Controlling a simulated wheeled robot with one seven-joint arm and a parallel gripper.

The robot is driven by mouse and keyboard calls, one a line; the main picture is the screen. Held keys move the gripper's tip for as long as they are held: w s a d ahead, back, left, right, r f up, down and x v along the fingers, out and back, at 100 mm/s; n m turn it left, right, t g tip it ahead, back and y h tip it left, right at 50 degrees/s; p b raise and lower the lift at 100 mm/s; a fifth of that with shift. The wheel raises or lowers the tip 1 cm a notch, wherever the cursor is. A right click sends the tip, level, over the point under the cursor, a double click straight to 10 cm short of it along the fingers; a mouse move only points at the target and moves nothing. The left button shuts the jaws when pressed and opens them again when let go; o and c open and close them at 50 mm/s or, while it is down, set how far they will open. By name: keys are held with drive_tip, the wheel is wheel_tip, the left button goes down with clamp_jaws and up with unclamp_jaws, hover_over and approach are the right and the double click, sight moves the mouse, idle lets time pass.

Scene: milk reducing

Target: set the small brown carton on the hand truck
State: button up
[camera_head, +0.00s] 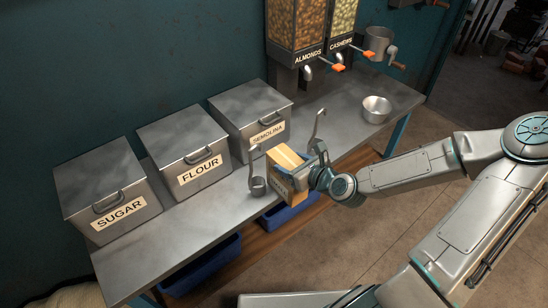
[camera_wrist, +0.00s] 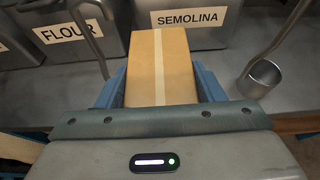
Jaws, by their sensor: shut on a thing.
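The small brown carton (camera_head: 286,160) is a tan box with a pale tape strip, held in front of the semolina bin at the table's front edge. My gripper (camera_head: 305,178) is shut on it from the right in the head view. In the wrist view the carton (camera_wrist: 160,65) sits between the two blue fingers of my gripper (camera_wrist: 161,88). The head view does not clearly show whether the carton touches the table. The hand truck is not recognisable in either view.
Metal bins labelled sugar (camera_head: 108,190), flour (camera_head: 184,148) and semolina (camera_head: 250,118) line the metal table (camera_head: 200,215). A ladle (camera_head: 257,184) is close to the carton. A metal bowl (camera_head: 376,109) stands at the right end. Blue crates (camera_head: 203,268) sit below. Floor at right is open.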

sight(275, 148)
drive_tip(key=shift+w+a+f+b, duration=0.15)
drive_tip(key=shift+w+a+b, duration=0.15)
drive_tip(key=shift+w+a, duration=0.05)
drive_tip(key=shift+w+a+r+p, duration=0.2)
drive_tip(key=shift+w+a+p, duration=0.15)
drive_tip(key=shift+w+a, duration=0.9)
drive_tip(key=shift+w, duration=0.3)
drive_tip(key=shift+w+a, duration=0.45)
drive_tip(key=shift+w, duration=0.2)
drive_tip(key=shift+w+a, duration=0.4)
drive_tip(key=shift+w, duration=0.3)
drive_tip(key=shift+w+a+f, duration=0.1)
drive_tip(key=shift+w+f, duration=0.05)
drive_tip(key=shift+f, duration=0.25)
drive_tip(key=o, duration=1.7)
drive_tip(key=shift+f, duration=0.1)
